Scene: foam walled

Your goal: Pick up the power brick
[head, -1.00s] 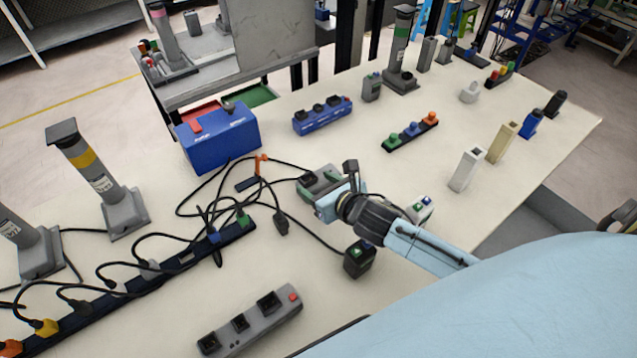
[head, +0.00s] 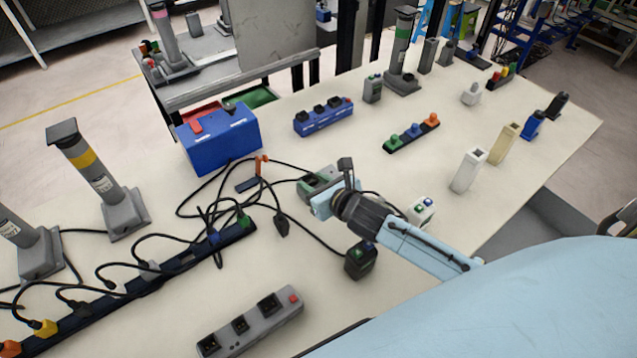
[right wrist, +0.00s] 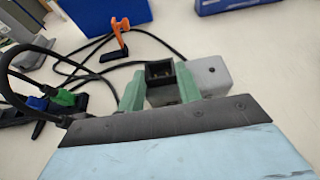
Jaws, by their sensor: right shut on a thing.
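The power brick (head: 329,171) is a grey block with a black socket face, near the middle of the table in the head view. My right gripper (head: 314,184) reaches it from the lower right, and its green fingers are shut on it. In the right wrist view the brick (right wrist: 211,74) shows its black socket between the fingers (right wrist: 160,72), and its grey end sticks out past the right finger. The gripper and wrist hide part of it. I cannot tell whether it is clear of the table top. My left gripper is not in view.
Black cables (head: 208,190) loop just left of the brick, beside an orange clamp (head: 260,165). A black adapter (head: 360,261) stands in front of my wrist. A blue box (head: 222,145) and a blue strip (head: 323,119) stand behind. Bare table lies between brick and blue strip.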

